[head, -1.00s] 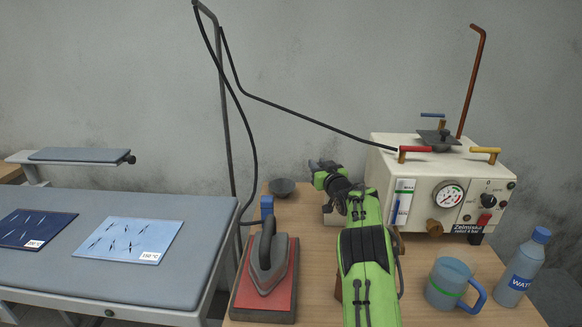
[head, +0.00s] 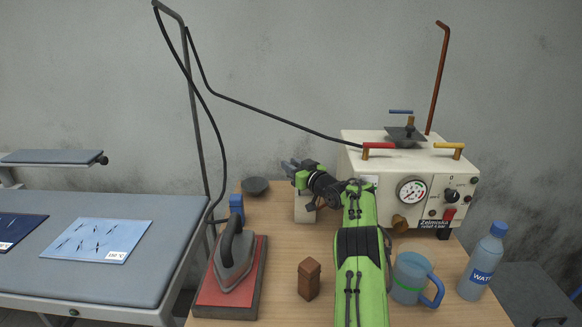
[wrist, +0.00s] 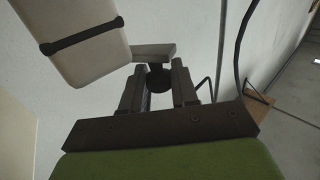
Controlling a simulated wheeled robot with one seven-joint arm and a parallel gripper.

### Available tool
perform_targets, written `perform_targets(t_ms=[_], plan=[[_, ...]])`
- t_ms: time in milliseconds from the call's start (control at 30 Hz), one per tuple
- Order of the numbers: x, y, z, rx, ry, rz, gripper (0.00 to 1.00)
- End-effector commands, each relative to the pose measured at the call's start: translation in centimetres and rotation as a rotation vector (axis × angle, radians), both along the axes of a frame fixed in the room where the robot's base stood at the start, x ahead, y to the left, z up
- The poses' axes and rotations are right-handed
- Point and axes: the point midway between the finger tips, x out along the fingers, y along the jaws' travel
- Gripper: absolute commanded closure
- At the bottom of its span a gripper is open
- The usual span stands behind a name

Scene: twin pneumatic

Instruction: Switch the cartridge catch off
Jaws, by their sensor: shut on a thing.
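In the head view my gripper (head: 288,164) is at the left side of the cream pneumatic unit (head: 365,150), above a small cream block (head: 304,208) on the table. The wrist view shows a cream rounded body (wrist: 90,65) with a dark band (wrist: 82,35) at upper left. A dark grey bar (wrist: 154,50) lies at its lower end, by the fingertips. My gripper (wrist: 157,85) is shut on a dark round knob (wrist: 158,76) between its fingers. I take the bar and knob for the cartridge catch; the join between them is not clear. My arm hides part of the unit's front.
The iron (head: 236,265) on its red pad, a brown block (head: 309,279), a blue mug (head: 409,280) and a water bottle (head: 484,262) stand in front. A black hose hangs above.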

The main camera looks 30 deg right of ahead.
Motion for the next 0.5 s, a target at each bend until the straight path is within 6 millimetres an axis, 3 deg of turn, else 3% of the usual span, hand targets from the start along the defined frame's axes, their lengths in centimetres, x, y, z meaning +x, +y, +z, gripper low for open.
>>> perform_targets(t_ms=[67, 100, 200, 500], plan=[[-0.02, -0.08, 1.00, -0.010, -0.020, -0.004, 1.00], [-0.02, -0.08, 0.99, -0.010, -0.020, -0.004, 0.65], [-0.01, -0.06, 0.84, -0.009, -0.017, -0.003, 0.51], [-0.15, -0.07, 0.38, -0.004, -0.007, -0.003, 0.51]])
